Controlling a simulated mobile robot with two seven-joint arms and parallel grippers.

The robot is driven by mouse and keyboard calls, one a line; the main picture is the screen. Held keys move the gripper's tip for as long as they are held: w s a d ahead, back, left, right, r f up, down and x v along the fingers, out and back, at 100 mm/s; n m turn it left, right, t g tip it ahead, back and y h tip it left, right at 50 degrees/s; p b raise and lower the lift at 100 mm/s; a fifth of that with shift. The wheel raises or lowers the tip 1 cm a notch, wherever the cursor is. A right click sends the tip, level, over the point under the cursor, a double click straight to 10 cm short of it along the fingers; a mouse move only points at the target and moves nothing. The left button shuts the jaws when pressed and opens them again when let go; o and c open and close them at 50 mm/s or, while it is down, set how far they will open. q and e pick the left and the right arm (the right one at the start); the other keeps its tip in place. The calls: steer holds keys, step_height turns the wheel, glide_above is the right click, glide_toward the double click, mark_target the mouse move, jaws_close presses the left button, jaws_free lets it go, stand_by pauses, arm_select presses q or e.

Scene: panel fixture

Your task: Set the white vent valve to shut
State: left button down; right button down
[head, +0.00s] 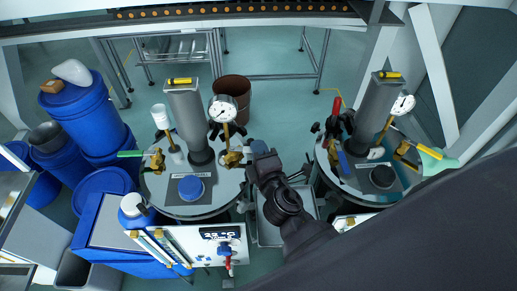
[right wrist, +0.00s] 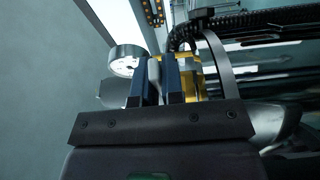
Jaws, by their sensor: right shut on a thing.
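The vent valve has a brass body (head: 232,158) on the right side of the left round vessel lid, below a pressure gauge (head: 222,108). My right gripper (head: 256,150) reaches it from the right. In the right wrist view, my gripper's two dark blue fingers (right wrist: 163,80) are shut on a pale white handle (right wrist: 153,77), with the brass body (right wrist: 190,72) just behind and to the right. In the head view the handle is mostly hidden by the gripper, so its exact angle cannot be told. My left gripper is not in view.
A grey column (head: 186,115) and a blue cap (head: 191,187) stand on the left lid. A green-handled valve (head: 132,154) is at its left. A second lid with a similar column (head: 372,115) stands at right. A panel with a display (head: 220,234) is in front.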

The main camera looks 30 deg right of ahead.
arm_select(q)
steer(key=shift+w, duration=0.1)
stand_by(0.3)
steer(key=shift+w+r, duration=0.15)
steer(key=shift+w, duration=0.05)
arm_select(e)
steer(key=c, duration=1.2)
jaws_free()
steer(key=shift+c, duration=0.2)
steer(key=shift+s, duration=0.1)
